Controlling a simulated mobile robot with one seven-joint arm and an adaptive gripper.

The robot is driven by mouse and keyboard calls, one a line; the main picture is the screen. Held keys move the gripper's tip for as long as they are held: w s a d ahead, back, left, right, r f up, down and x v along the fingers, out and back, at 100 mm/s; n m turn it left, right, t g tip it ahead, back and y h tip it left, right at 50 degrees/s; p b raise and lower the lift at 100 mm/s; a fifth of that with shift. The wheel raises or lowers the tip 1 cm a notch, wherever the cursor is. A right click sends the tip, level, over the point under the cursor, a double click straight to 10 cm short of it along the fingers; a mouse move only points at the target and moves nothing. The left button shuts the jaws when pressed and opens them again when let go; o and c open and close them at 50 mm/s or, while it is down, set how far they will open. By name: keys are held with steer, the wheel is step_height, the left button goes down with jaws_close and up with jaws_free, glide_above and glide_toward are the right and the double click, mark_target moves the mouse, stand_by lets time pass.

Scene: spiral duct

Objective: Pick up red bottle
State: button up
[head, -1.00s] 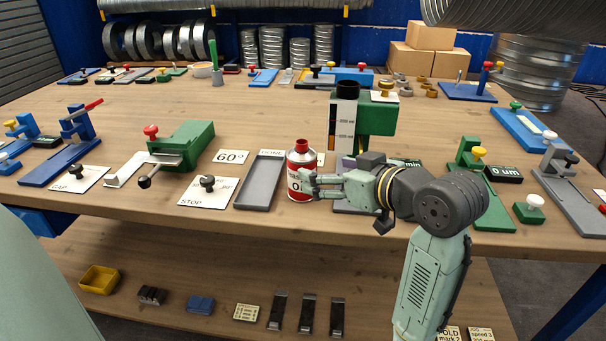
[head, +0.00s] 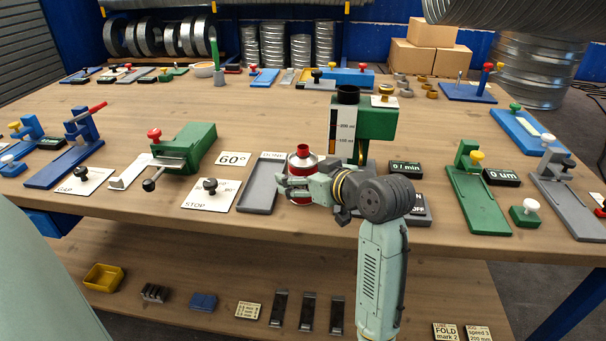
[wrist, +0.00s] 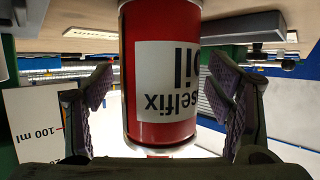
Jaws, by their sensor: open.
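The red bottle (head: 302,160) is a red can with a white label and red cap. It stands upright near the table's front edge, just right of the grey tray marked DONE. In the wrist view the red bottle (wrist: 160,75) appears upside down, its label partly reading "selfix" and "il". My gripper (head: 284,184) is at the front of the bottle in the head view and covers part of its lower body. In the wrist view my gripper (wrist: 160,105) is open, with one finger pad on each side of the bottle and a gap visible on both sides.
The grey DONE tray (head: 262,184) is close on the bottle's left. A green stand with a measuring scale (head: 375,122) is behind and to the right.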

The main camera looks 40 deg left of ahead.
steer(key=c, duration=1.5)
